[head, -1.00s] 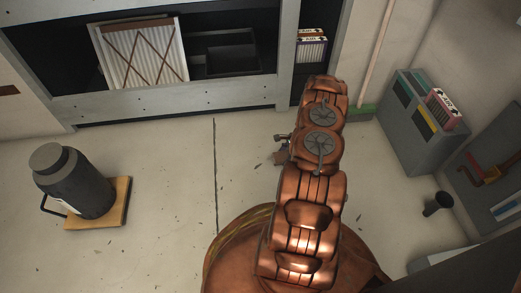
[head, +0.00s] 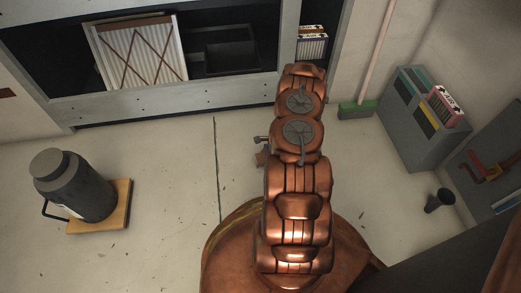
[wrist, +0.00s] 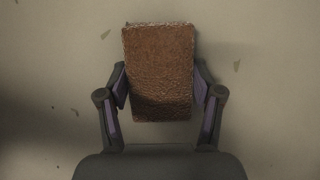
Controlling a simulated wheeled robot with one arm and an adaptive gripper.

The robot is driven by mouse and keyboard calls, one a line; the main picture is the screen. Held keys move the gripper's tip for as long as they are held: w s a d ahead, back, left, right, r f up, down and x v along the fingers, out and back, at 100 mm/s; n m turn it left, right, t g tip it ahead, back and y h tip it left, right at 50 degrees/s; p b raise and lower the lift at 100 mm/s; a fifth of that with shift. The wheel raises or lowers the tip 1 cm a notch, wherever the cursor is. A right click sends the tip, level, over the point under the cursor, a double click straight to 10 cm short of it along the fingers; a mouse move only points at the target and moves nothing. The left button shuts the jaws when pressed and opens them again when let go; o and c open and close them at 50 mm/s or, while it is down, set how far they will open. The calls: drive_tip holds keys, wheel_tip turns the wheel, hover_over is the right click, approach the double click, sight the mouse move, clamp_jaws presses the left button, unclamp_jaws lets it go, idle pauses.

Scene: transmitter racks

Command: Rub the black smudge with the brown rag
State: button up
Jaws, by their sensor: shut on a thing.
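The brown rag (wrist: 158,70) is a rough, rectangular block-like piece, upright in the middle of the wrist view. My gripper (wrist: 160,88) is shut on it, with one dark finger at each side. Pale floor with a few small flecks shows behind it. In the head view a small brown bit (head: 262,158), probably the rag, shows at the left of my copper arm; the arm hides most of the gripper. I cannot make out a black smudge in either view; a soft dark patch at the wrist view's left edge may be only shadow.
A dark grey canister (head: 75,185) stands on a wooden board (head: 124,200) at left. A rack (head: 180,98) spans the back. The floor (head: 165,170) left of my arm is clear.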

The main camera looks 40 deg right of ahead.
sight(259, 157)
drive_tip(key=shift+w+a, duration=0.4)
drive_tip(key=shift+a, duration=0.3)
drive_tip(key=shift+w+a+r, duration=0.15)
drive_tip(key=shift+w+a, duration=0.1)
wheel_tip(259, 157, up, 3)
drive_tip(key=shift+d+f+p, duration=0.1)
drive_tip(key=shift+f+p, duration=0.1)
drive_tip(key=shift+p, duration=0.5)
drive_tip(key=shift+r+p, duration=1.85)
drive_tip(key=shift+r, duration=0.7)
